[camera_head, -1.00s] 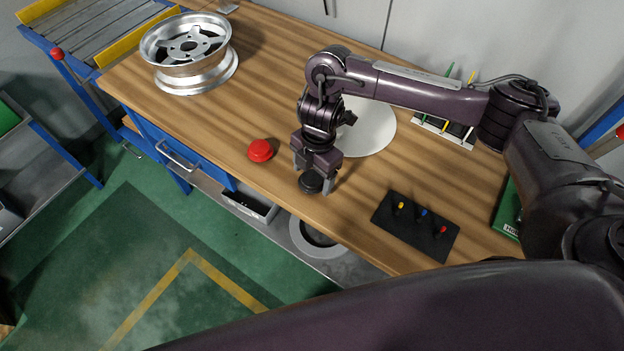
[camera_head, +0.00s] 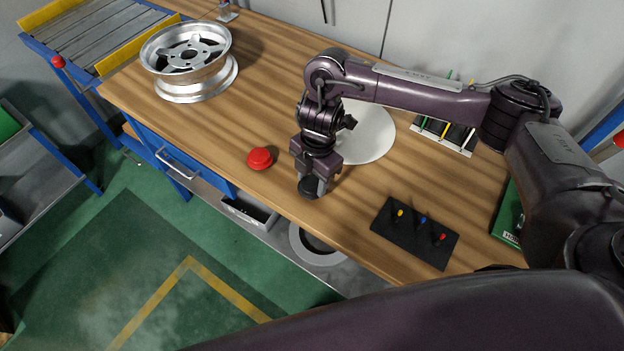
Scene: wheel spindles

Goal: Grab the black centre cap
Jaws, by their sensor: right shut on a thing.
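The black centre cap (camera_head: 308,188) is a small dark round piece near the front edge of the wooden workbench (camera_head: 265,90). My right gripper (camera_head: 313,184) points down over it, with its fingers closed against the cap's sides. The cap sits low between the fingertips, and I cannot tell whether it touches the bench top. My left gripper is not in view.
A red button (camera_head: 260,158) is left of the gripper. A silver wheel rim (camera_head: 188,58) stands at the back left. A white disc (camera_head: 368,135) lies behind the gripper. A black board with coloured pegs (camera_head: 413,234) lies to the right. A green box (camera_head: 508,212) is farther right.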

